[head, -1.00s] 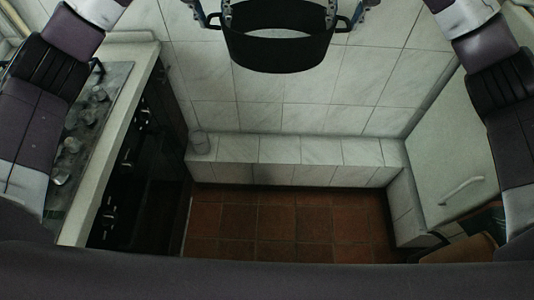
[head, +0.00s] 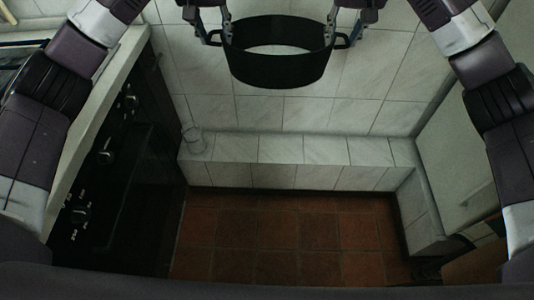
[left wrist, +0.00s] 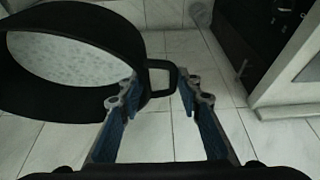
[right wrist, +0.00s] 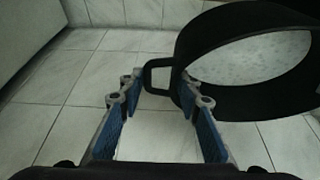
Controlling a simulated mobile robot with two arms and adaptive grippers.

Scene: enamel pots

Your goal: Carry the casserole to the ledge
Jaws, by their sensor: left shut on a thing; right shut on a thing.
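The casserole (head: 280,72) is a black, wide pot with a pale speckled inside. It hangs level between my grippers at the top of the head view. My left gripper (head: 214,30) is shut on its left handle, which also shows in the left wrist view (left wrist: 172,74). My right gripper (head: 341,31) is shut on the opposite handle, seen in the right wrist view (right wrist: 151,68). The ledge (head: 300,150) is a low step of pale marbled tiles along the wall. In the head view it lies below the casserole, apart from it.
A clear glass (head: 193,141) stands at the ledge's left end; the rest of its top is bare. A black oven front with knobs (head: 105,152) is at the left. A pale cabinet (head: 455,165) is at the right. Reddish floor tiles (head: 280,240) lie in front of the ledge.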

